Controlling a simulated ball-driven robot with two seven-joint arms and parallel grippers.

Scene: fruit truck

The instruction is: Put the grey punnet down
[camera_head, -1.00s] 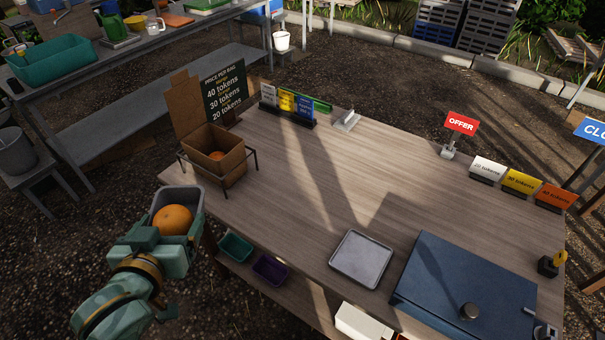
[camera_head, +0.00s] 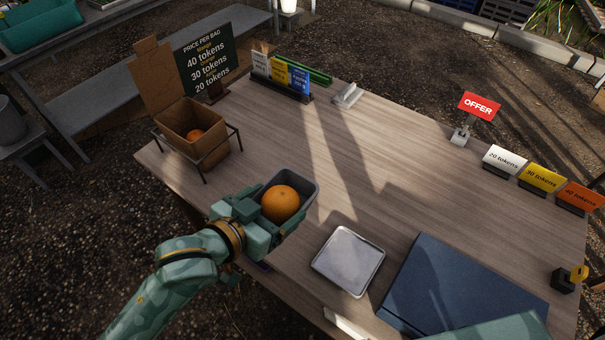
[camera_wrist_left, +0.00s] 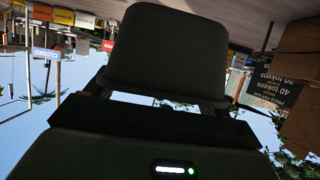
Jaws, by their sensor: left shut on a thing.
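The grey punnet (camera_head: 309,196) holds one orange (camera_head: 281,203). My left gripper (camera_head: 256,214) is shut on the near left side of the punnet and carries it upright over the front left part of the wooden table (camera_head: 350,180). I cannot tell its exact height above the table top. In the left wrist view a dark, shaded shape (camera_wrist_left: 165,55), which looks like the punnet's wall, fills the middle. My right gripper is not in view; a green piece of my own body shows at the bottom right.
A square metal tray (camera_head: 348,262) lies right of the punnet, beside a dark blue case (camera_head: 455,290). A cardboard box (camera_head: 178,125) in a wire stand is at the left corner. The table's middle is clear.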

